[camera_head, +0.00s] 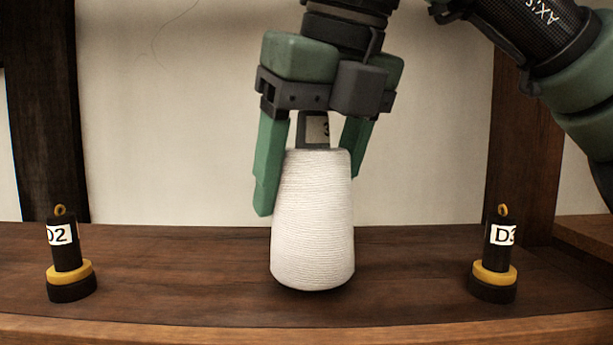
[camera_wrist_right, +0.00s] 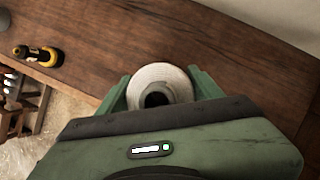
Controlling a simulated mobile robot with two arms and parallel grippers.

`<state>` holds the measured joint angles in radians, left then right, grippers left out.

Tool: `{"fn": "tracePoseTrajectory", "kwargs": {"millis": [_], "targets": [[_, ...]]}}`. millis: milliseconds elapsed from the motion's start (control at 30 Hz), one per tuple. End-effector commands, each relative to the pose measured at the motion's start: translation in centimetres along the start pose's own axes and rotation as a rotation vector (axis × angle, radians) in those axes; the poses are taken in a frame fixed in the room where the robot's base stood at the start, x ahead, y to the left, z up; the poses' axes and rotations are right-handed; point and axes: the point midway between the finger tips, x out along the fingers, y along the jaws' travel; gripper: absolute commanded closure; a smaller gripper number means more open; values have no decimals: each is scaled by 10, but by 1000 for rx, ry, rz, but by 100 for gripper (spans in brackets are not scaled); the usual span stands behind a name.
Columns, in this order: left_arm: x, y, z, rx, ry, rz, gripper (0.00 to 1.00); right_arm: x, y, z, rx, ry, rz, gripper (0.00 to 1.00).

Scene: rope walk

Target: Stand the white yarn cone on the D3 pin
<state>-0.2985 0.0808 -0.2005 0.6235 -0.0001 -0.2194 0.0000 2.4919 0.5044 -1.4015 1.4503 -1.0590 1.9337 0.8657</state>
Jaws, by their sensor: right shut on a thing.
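The white yarn cone (camera_head: 313,220) stands upright in the middle of the head view, its wide end down. My right gripper (camera_head: 311,175) is shut on its upper part from above, one green finger on each side. Its underside is close to the shelf top; I cannot tell whether it touches. The wrist view shows the cone's top (camera_wrist_right: 163,76) with a dark hole between the fingers. The D3 pin (camera_head: 497,250), black with a yellow collar and a ring on top, stands bare at the right, clear of the cone. My left gripper is out of view.
The D2 pin (camera_head: 68,250) stands bare on the wooden shelf (camera_head: 170,280) at the left. Shelf space on both sides of the cone is clear. A dark post (camera_head: 522,150) rises behind D3.

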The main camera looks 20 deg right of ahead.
Motion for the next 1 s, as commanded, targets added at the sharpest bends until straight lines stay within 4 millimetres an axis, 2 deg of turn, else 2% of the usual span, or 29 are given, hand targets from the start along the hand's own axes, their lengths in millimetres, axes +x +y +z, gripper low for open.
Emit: {"fn": "tracePoseTrajectory", "kwargs": {"millis": [133, 1000], "targets": [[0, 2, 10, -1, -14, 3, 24, 0, 0, 0, 0, 0, 0, 84], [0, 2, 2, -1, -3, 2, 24, 0, 0, 1, 0, 0, 0, 84]]}}
